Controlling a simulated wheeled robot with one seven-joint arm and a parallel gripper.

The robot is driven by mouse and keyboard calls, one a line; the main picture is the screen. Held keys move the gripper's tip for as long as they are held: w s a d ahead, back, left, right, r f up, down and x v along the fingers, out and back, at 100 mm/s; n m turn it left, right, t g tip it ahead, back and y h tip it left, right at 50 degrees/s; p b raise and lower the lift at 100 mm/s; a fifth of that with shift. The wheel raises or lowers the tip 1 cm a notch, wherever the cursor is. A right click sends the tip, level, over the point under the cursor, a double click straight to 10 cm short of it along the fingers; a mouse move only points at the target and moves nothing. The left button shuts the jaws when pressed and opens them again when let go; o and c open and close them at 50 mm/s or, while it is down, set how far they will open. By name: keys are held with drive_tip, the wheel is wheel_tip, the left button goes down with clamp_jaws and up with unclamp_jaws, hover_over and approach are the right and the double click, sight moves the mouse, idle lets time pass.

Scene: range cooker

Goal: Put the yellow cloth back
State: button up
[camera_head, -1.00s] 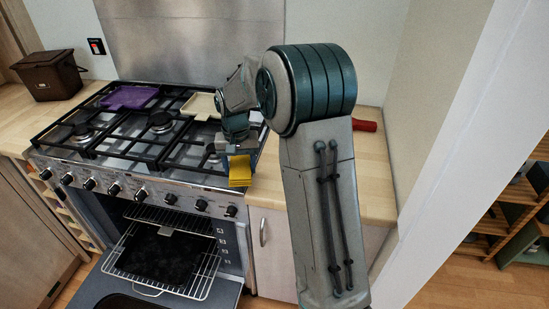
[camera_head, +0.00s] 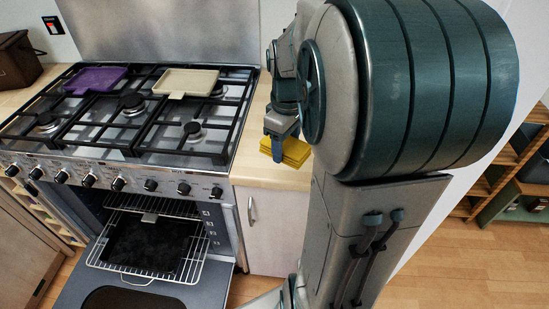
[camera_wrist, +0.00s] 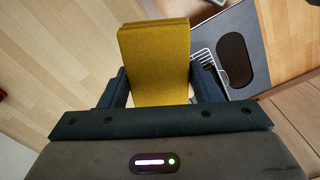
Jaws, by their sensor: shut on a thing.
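The yellow cloth (camera_head: 287,151) is a folded, flat-sided block over the wooden counter to the right of the hob. My gripper (camera_head: 281,132) is shut on the yellow cloth. In the wrist view the cloth (camera_wrist: 155,60) stands out between the two dark fingers of my gripper (camera_wrist: 158,85), one on each side. From the head view I cannot tell whether the cloth touches the counter. My arm hides part of the counter behind and to the right of it.
The hob (camera_head: 130,115) carries a purple tray (camera_head: 95,80) and a cream tray (camera_head: 186,82). The oven door (camera_head: 130,292) hangs open below, with a wire rack (camera_head: 190,262) pulled out. The wooden counter (camera_head: 262,174) has bare room around the cloth.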

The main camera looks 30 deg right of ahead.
drive_tip(key=shift+s+d+n, duration=0.2)
drive_tip(key=shift+s+n, duration=0.2)
drive_tip(key=shift+s, duration=0.4)
drive_tip(key=w+f, duration=0.2)
drive_tip(key=w, duration=0.1)
drive_tip(key=w+d+f+p, duration=0.1)
drive_tip(key=w+f, duration=0.1)
drive_tip(key=w, duration=0.2)
drive_tip(key=w+f, duration=0.2)
drive_tip(key=w, duration=0.2)
drive_tip(key=shift+w+d+f+p, duration=0.15)
drive_tip(key=shift+d+f+p, duration=0.1)
drive_tip(key=shift+f+p, duration=0.45)
drive_tip(key=shift+f, duration=1.75)
drive_tip(key=shift+f, duration=0.1)
drive_tip(key=shift+f, duration=0.15)
drive_tip(key=o, duration=1)
drive_tip(key=shift+o, duration=0.2)
